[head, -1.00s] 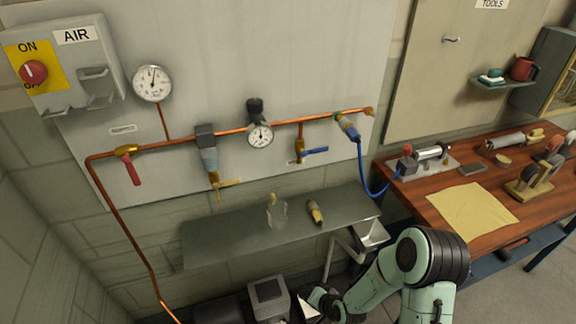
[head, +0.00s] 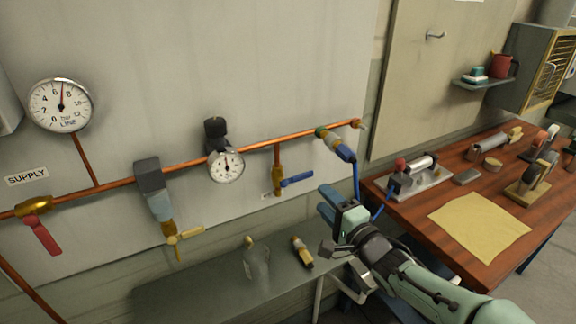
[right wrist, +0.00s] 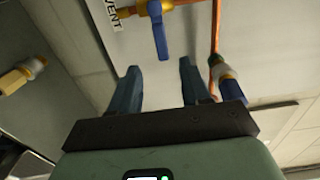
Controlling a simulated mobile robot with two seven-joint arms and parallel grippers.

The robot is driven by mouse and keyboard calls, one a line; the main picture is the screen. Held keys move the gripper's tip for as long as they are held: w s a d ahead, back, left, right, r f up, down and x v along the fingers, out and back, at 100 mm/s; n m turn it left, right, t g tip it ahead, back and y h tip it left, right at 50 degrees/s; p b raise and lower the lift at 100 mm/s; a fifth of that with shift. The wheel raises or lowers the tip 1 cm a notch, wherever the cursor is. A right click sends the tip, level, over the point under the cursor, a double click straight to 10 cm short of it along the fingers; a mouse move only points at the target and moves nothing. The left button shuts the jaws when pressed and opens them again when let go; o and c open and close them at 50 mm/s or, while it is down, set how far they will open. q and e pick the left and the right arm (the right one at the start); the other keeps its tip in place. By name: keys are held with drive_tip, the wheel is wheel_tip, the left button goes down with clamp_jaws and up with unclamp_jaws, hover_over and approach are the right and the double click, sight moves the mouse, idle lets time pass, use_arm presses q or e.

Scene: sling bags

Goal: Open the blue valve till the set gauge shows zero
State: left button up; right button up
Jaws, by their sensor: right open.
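The blue valve lever (head: 297,179) sticks out to the right from a brass valve (head: 278,180) on a short drop from the copper pipe. It lies across that drop. The right wrist view shows the lever (right wrist: 159,38) ahead, beyond the fingertips, by a VENT label (right wrist: 122,15). My right gripper (head: 327,203) is open and empty, below and right of the lever, apart from it. The small gauge (head: 226,166) below a black knob appears to be the set gauge; its needle points roughly up, its reading too small to tell. My left gripper is out of view.
A blue hose (head: 356,180) hangs from the coupling (head: 337,145) just right of my gripper. A grey shelf (head: 200,290) below carries a clear bottle (head: 257,265) and a brass fitting (head: 302,252). The line gauge (head: 60,104) and red lever (head: 43,236) are at left.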

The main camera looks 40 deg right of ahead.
sight(304, 178)
drive_tip(key=w, duration=0.4)
drive_tip(key=w+d+b, duration=0.1)
drive_tip(key=w, duration=0.7)
drive_tip(key=shift+w+d, duration=0.2)
drive_tip(key=shift+w, duration=0.2)
clamp_jaws()
